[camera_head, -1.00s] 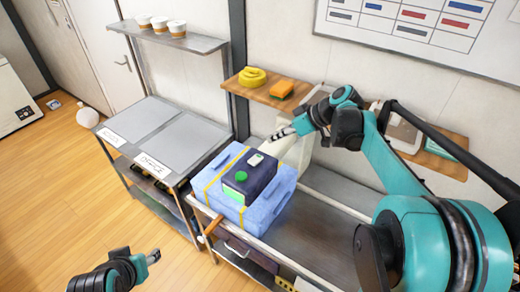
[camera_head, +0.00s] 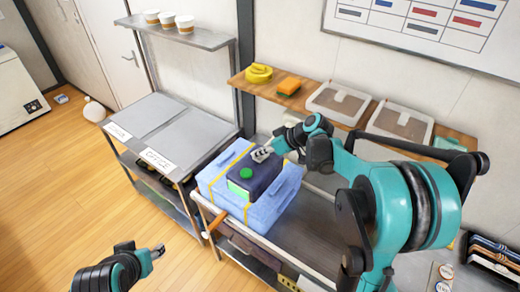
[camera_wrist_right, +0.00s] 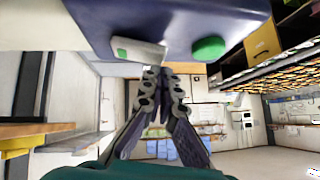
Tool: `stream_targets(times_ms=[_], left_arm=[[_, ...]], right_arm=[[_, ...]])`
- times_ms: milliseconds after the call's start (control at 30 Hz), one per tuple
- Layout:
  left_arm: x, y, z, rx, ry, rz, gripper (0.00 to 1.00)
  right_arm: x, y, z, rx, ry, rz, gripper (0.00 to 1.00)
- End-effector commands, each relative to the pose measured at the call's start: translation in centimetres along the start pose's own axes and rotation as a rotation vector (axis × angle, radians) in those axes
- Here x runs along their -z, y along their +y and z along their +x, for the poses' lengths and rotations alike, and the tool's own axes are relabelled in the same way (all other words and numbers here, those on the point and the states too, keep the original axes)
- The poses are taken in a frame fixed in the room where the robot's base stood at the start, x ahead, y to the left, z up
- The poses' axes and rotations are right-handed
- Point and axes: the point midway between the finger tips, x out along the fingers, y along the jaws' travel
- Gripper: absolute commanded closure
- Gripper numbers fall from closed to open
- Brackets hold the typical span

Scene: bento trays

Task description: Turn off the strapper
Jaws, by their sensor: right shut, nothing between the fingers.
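The strapper (camera_head: 262,176) is a dark blue box-shaped device with a round green button on top. It sits on a light blue case (camera_head: 215,184) banded with yellow straps. In the right wrist view the strapper (camera_wrist_right: 170,15) fills the top, with the green button (camera_wrist_right: 208,48) and a pale panel (camera_wrist_right: 138,50) bearing a small green mark. My right gripper (camera_head: 262,154) is shut and empty, its tips at the pale panel; it also shows in the wrist view (camera_wrist_right: 161,73). I cannot tell whether the tips touch. My left gripper (camera_head: 158,252) is low at the left, away from the strapper.
The case stands on a metal bench (camera_head: 310,225). A wooden shelf (camera_head: 318,103) above holds a yellow coil (camera_head: 258,73), an orange sponge (camera_head: 289,86) and lidded containers (camera_head: 338,103). A grey-topped stand (camera_head: 185,135) is to the left. Open floor lies at the far left.

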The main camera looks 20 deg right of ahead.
Motion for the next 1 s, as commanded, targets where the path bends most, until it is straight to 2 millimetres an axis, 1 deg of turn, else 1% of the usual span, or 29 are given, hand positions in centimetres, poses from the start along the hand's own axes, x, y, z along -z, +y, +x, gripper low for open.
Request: stream_targets(times_ms=[233,367,733,1000], left_arm=[[-0.1,0.0,0.1,0.000,0.000,0.000,0.53],[-0.6,0.0,0.9,0.000,0.000,0.000,0.53],[-0.4,0.0,0.6,0.000,0.000,0.000,0.53],[-0.3,0.0,0.4,0.000,0.000,0.000,0.53]], right_arm=[[-0.1,-0.1,0.1,-0.004,0.000,-0.005,1.00],[-1.0,-0.6,1.0,-0.070,0.000,-0.075,1.00],[-0.5,-0.1,0.6,-0.073,0.000,-0.072,1.00],[-0.1,0.9,0.1,-0.073,0.000,-0.072,1.00]])
